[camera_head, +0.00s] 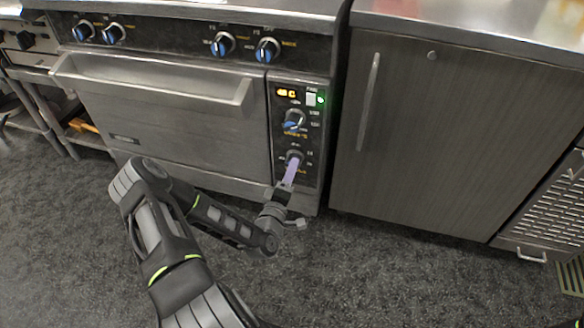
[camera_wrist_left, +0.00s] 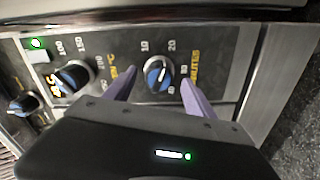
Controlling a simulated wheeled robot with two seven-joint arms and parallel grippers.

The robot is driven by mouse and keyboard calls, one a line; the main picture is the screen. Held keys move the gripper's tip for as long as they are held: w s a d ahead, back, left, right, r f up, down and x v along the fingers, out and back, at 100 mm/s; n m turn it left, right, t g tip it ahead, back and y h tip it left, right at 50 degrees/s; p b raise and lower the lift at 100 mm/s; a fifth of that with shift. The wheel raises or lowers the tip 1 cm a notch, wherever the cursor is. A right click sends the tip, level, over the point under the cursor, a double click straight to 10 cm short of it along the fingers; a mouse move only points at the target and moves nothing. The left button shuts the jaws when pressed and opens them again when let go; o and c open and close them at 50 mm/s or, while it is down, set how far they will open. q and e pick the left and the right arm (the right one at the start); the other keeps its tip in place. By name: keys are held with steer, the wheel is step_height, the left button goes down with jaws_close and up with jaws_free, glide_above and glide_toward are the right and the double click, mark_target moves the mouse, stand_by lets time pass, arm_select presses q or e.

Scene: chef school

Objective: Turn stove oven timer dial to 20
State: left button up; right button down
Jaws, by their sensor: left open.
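The timer dial (camera_wrist_left: 158,74) is a black round knob with a blue-and-white face, marked 10, 20, 30 and 40 with "MINUTES" beside it. It sits low on the oven's control panel (camera_head: 312,133). The exact setting of its pointer is hard to read. My left gripper (camera_head: 291,171) is in front of this dial in the head view and partly hides it. In the left wrist view its two purple fingers (camera_wrist_left: 158,80) are open, one on each side of the dial. I cannot tell whether they touch it. My right gripper is not in view.
A temperature dial (camera_head: 293,121) sits above the timer, under a lit display (camera_head: 287,92). The oven door handle (camera_head: 150,88) juts out to the left. A closed grey cabinet (camera_head: 450,140) stands to the right. The floor in front is clear.

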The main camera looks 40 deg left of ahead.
arm_select(q)
steer(key=v, duration=0.5)
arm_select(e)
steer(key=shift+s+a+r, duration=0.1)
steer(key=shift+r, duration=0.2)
arm_select(q)
steer(key=m+b, duration=0.1)
steer(key=b, duration=0.2)
steer(key=m+b, duration=0.2)
steer(key=b, duration=0.1)
steer(key=w+a+m+b, duration=0.1)
steer(key=b, duration=0.2)
steer(key=shift+r+m+b, duration=0.25)
steer(key=shift+m+b, duration=0.05)
steer(key=shift+b, duration=0.1)
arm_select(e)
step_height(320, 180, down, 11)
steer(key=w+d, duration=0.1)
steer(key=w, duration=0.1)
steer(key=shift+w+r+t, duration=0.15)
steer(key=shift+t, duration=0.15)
